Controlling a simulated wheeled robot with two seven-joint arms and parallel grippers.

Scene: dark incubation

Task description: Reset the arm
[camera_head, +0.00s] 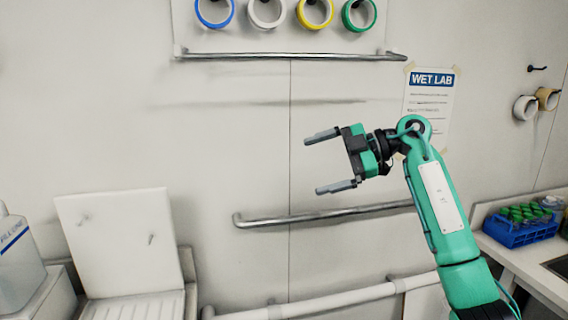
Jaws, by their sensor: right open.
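My right arm (442,207) is green with a white panel. It rises from the lower right and bends at a joint near the top. My right gripper (328,163) points left in the middle of the view, in front of the pale wall. Its two grey fingers are wide apart and nothing is between them. My left arm and left gripper do not show.
A metal rail (320,214) runs behind and below the gripper. A blue rack (520,232) with green-capped tubes stands on the right bench. A white lidded box (125,243) and a white bottle (18,262) are at the lower left. A WET LAB sign (433,80) hangs behind.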

